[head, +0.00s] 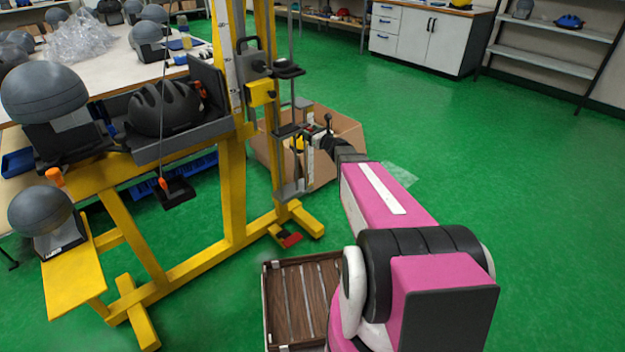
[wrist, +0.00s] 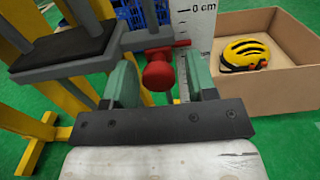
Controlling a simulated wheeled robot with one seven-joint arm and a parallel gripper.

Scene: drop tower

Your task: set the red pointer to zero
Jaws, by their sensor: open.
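The red pointer (wrist: 158,72) is a red knob with a thin red bar reaching right onto the white scale (wrist: 190,25). In the wrist view the bar lies below the "0 cm" mark (wrist: 197,9) near the top edge. My gripper (wrist: 160,78) is open, with one greenish finger on each side of the red knob. I cannot tell whether either finger touches it. In the head view my gripper (head: 322,138) is at the lower part of the yellow drop tower (head: 232,190); the pointer cannot be made out there.
A cardboard box (wrist: 285,85) with a yellow helmet (wrist: 245,53) stands behind the scale. A dark plate (wrist: 60,45) on a grey bracket is left of my fingers. Green floor is free to the right.

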